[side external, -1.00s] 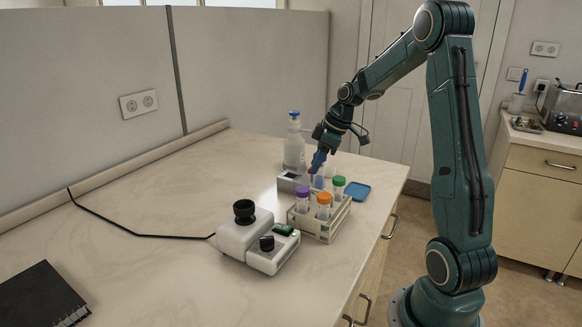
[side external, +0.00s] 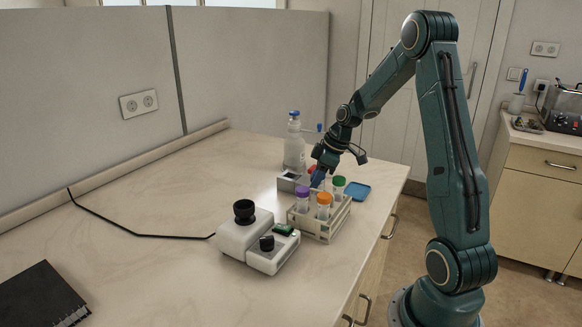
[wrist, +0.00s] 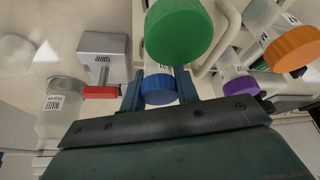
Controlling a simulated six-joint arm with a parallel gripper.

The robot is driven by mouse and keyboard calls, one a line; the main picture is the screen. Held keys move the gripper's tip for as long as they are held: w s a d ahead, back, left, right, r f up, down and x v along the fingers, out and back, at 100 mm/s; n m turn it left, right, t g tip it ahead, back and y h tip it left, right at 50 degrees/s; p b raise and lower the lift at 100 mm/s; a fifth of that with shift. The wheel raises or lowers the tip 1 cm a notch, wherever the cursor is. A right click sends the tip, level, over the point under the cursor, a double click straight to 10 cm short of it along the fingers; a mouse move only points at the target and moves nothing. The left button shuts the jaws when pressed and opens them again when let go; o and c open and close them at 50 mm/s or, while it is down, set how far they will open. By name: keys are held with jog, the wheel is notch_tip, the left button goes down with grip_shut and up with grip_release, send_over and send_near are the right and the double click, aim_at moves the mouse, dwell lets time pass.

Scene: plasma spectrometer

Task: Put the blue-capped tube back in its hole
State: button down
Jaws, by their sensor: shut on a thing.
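The blue-capped tube shows its blue cap (wrist: 159,88) between the two fingers of my gripper (wrist: 160,92) in the wrist view. My gripper is shut on it. In the side view my gripper (side external: 318,180) is low at the back of the pale tube rack (side external: 322,236). The fingers and the tubes in front hide most of the held tube. I cannot tell how far its lower end is inside a hole. The green-capped tube (side external: 338,186), orange-capped tube (side external: 324,204) and purple-capped tube (side external: 303,198) stand upright in the rack.
A grey box (wrist: 103,55) with a red lever (wrist: 100,92) stands close beside the fingers. A water bottle (side external: 294,150) stands behind. A blue tray (side external: 357,191) lies right of the rack, and a white instrument (side external: 257,240) stands in front. The left counter is mostly clear.

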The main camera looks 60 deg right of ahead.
jog(key=c, duration=1.3)
grip_release()
jog(key=shift+f, duration=0.1)
jog(key=v, duration=1.2)
jog(key=shift+s, duration=0.1)
